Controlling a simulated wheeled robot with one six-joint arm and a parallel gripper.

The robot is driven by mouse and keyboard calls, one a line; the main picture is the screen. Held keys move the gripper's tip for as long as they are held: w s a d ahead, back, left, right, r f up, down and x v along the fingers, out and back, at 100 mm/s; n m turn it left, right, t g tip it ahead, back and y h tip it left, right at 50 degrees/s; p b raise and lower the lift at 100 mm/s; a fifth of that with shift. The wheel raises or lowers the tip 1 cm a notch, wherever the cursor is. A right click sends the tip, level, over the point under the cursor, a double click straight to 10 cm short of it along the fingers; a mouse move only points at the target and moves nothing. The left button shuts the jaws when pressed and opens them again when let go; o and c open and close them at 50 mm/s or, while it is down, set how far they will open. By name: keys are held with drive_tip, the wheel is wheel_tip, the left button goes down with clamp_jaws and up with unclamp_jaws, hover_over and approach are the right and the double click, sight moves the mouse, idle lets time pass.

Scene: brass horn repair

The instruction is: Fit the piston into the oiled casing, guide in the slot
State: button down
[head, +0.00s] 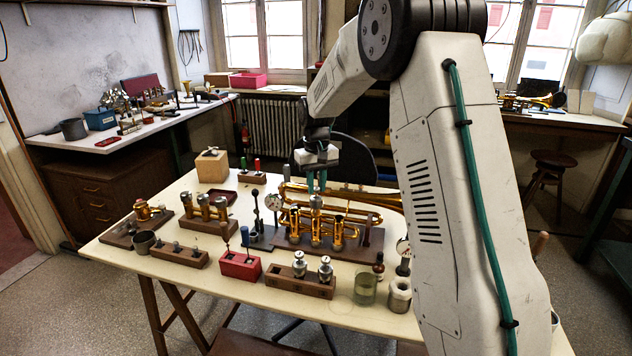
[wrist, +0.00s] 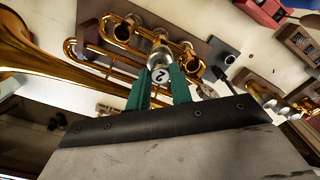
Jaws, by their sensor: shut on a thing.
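The brass trumpet (head: 375,218) lies on a dark wooden cradle on the table, with several upright casings in a row. My gripper (head: 317,186) points down over the trumpet, with teal fingers. It is shut on the piston (head: 316,201), a silver part whose white top, marked 2, shows in the wrist view (wrist: 160,75). The piston looks upright, over the middle casing (head: 316,230). The outer casings, open at the top, show on either side of it in the wrist view (wrist: 122,32). I cannot tell whether the piston's lower end is inside the casing. Its guide and the slot are hidden.
A wooden block (head: 292,284) with two silver pistons stands at the front, beside a red block (head: 240,266) and a glass jar (head: 366,290). A dial gauge (head: 274,202) stands close left of the trumpet. Another valve block (head: 207,224) is further left.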

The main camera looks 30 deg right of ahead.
sight(317, 188)
drive_tip(key=shift+f, duration=1.65)
drive_tip(key=c, duration=1.2)
unclamp_jaws()
drive_tip(key=shift+o, duration=0.2)
wheel_tip(317, 188, up, 8)
drive_tip(key=s+a+r, duration=0.2)
drive_tip(key=s+a, duration=0.2)
drive_tip(key=s, duration=1)
drive_tip(key=s+a+r+t, duration=0.1)
drive_tip(key=s+a, duration=0.4)
drive_tip(key=s, duration=0.8)
drive_tip(key=s+a+r+n, duration=0.1)
drive_tip(key=s+a+r, duration=0.2)
drive_tip(key=s, duration=1.1)
drive_tip(key=shift+s+a, duration=0.35)
drive_tip(key=shift+a, duration=0.55)
